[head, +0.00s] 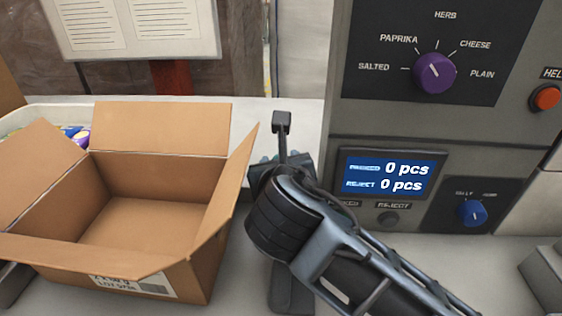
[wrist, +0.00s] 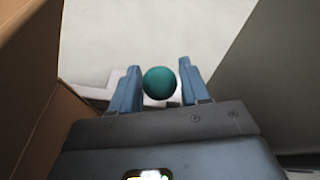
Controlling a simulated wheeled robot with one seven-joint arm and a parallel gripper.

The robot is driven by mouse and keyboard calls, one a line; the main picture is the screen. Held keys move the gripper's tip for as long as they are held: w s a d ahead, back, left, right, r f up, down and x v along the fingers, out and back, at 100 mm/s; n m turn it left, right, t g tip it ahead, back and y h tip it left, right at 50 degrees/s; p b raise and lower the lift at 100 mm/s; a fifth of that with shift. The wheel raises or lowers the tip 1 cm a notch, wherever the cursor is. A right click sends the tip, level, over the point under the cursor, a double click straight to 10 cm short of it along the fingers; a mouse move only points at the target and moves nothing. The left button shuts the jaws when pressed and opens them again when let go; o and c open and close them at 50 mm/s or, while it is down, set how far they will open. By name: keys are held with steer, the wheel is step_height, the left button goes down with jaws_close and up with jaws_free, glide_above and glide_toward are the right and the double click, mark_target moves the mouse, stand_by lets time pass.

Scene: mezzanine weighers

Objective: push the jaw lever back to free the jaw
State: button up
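A round teal knob (wrist: 160,83) shows in the wrist view between the two blue-grey fingers of my gripper (wrist: 159,72). It looks like the knob of the jaw lever. The fingers stand apart with the knob in the gap; I cannot tell whether either finger touches it. In the head view my gripper (head: 268,165) is behind my dark wrist, between the carton and the grey machine.
An open cardboard carton (head: 140,225) stands close on the left, its right flap near my wrist. A grey machine (head: 400,122) with a purple flavour dial (head: 434,73), a display (head: 388,176) and a blue knob (head: 471,212) stands on the right. A pale tub (head: 45,108) is behind the carton.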

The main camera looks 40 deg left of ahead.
jaws_close()
